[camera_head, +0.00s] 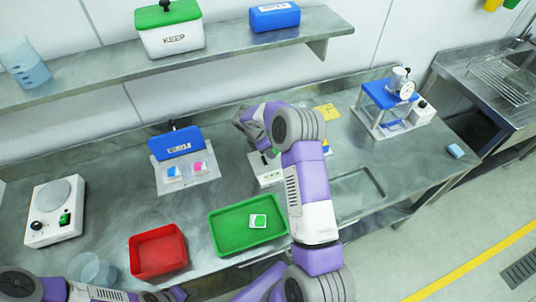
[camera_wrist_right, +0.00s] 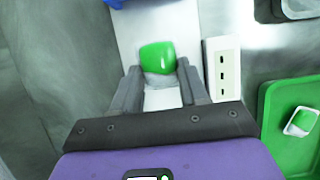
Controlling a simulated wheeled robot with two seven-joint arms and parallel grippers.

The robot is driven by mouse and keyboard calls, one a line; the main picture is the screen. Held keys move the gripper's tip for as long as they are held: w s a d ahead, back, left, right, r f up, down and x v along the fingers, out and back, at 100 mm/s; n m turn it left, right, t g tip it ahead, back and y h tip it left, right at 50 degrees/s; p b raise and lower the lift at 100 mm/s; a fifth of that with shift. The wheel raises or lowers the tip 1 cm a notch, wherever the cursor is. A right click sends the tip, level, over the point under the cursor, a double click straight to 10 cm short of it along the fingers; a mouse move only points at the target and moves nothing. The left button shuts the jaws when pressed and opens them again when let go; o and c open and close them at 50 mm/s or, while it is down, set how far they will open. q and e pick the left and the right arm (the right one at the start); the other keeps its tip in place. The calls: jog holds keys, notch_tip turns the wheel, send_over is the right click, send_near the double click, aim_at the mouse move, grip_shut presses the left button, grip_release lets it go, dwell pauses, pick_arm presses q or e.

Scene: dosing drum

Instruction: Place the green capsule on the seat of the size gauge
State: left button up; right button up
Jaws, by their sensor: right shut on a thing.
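The green capsule (camera_wrist_right: 157,57) is between the fingertips of my right gripper (camera_wrist_right: 160,80), which is shut on it in the right wrist view. A pale surface shows behind it; I cannot tell whether they touch. In the head view my right gripper (camera_head: 258,138) is over the middle of the bench and the capsule is hidden. A white device (camera_head: 266,171), possibly the size gauge, stands just below it, partly covered by my arm. Its slotted panel (camera_wrist_right: 222,68) shows beside the capsule in the wrist view. My left gripper (camera_head: 176,293) is low at the bottom edge, its jaws unclear.
A green tray (camera_head: 225,240) holds a green-and-white piece (camera_head: 258,220). A red tray (camera_head: 150,263) is left of it. A blue-topped holder (camera_head: 176,143), a white scale-like device (camera_head: 50,222) and a dial stand (camera_head: 380,94) are also on the bench. A shelf (camera_head: 110,58) runs behind.

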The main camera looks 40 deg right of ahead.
jog(key=shift+w+f, duration=0.1)
jog(key=shift+f, duration=1.85)
jog(key=shift+f, duration=0.1)
jog(key=o, duration=1.1)
jog(key=shift+a+r, duration=0.1)
jog(key=shift+r, duration=0.3)
jog(key=v, duration=1.1)
jog(key=shift+r, duration=0.2)
